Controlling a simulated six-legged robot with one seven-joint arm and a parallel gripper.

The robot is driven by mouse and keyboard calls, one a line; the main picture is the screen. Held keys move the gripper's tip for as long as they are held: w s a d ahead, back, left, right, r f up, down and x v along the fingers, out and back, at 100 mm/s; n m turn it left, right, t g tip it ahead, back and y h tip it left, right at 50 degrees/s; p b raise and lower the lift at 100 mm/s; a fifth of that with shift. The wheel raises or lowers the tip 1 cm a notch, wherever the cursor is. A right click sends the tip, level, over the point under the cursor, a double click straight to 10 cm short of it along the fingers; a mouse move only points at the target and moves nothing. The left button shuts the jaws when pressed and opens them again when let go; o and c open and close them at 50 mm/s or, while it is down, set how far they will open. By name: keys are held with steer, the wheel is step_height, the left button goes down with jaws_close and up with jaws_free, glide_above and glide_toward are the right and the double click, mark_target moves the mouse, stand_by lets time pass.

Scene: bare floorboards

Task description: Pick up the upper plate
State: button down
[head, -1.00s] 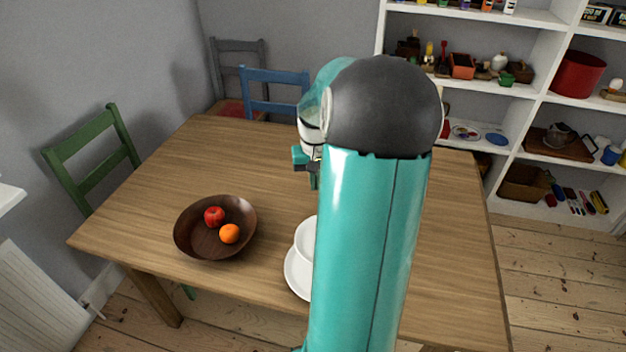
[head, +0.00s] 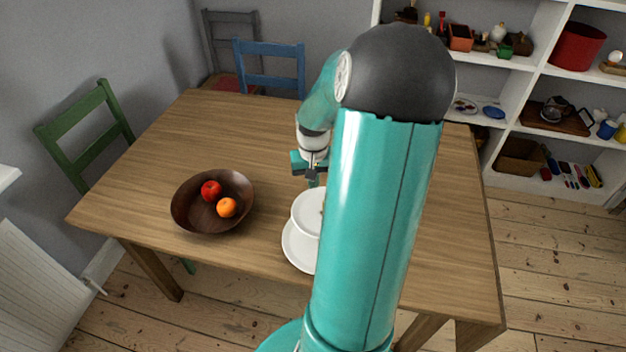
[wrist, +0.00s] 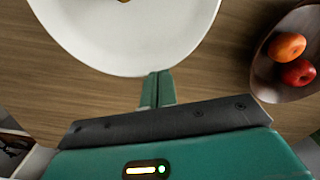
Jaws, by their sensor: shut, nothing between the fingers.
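The white upper plate (head: 306,213) stands raised above a wider white lower plate (head: 298,252) near the table's front edge; my arm hides their right parts. In the wrist view the upper plate (wrist: 130,40) fills the top, with a small brownish-yellow item (wrist: 124,1) cut off by the frame's top edge. My gripper (head: 313,184) is just behind the upper plate's far rim. In the wrist view my gripper (wrist: 158,76) has its fingers together, with nothing between them, with the tips close to the rim. I cannot tell whether they touch it.
A dark wooden bowl (head: 185,222) with a red apple (head: 211,191) and an orange (head: 226,207) stands left of the plates on the wooden table (head: 190,135). The table behind is clear. Green (head: 75,122) and blue (head: 270,82) chairs stand around it; shelves (head: 535,65) at back right.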

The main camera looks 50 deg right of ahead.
mark_target(317, 204)
steer(key=shift+s+a, duration=1.95)
steer(key=shift+s, duration=0.1)
